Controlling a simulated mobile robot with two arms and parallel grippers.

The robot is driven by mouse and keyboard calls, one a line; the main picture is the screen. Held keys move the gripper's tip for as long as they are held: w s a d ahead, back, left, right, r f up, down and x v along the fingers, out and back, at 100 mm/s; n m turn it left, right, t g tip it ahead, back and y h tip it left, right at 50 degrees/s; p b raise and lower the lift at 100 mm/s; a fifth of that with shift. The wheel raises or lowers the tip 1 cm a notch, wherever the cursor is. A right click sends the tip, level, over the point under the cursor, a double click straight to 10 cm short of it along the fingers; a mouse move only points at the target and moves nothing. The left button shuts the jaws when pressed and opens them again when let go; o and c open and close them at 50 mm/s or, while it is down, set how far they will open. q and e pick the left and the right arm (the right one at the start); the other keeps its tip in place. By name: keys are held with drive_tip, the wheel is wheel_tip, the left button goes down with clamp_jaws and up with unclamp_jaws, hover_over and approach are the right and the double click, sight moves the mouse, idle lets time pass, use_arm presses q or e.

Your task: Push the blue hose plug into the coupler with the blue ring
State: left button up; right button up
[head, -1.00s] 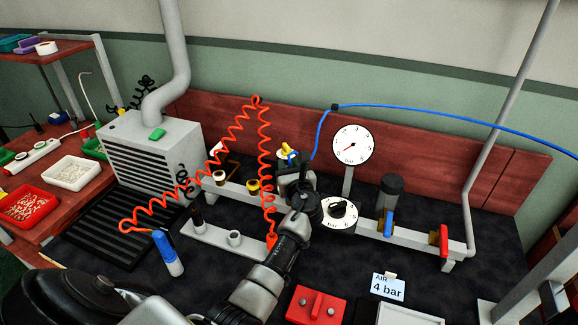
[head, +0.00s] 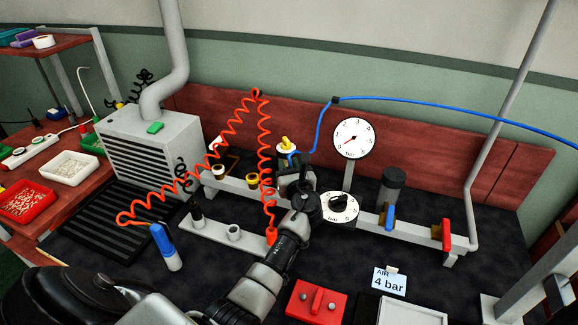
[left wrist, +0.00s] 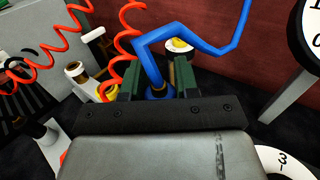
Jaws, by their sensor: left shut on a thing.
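My left gripper (head: 294,163) is over the back rail, seen from behind its arm. In the left wrist view its green-padded fingers (left wrist: 160,80) are shut on the blue hose plug (left wrist: 158,91). The blue hose (left wrist: 196,48) rises from the plug, bends sharply and leaves at the top right. In the head view the hose (head: 319,128) runs up to a black clip on the red backboard and off to the right. The plug's lower end is hidden by the gripper. I cannot make out the coupler with the blue ring, or whether the plug touches it.
The pressure gauge (head: 354,138) and a dial (head: 340,208) stand close on the right. A blue-handled valve (head: 390,216) is farther right.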

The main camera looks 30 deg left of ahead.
use_arm(q)
drive_tip(key=shift+f+b, duration=0.3)
drive_tip(key=shift+f, duration=0.15)
drive_tip(key=o, duration=1)
drive_tip(key=shift+o, duration=0.2)
drive_tip(key=v, duration=1)
drive_tip(key=shift+s+d, duration=0.25)
drive_tip(key=shift+s, duration=0.1)
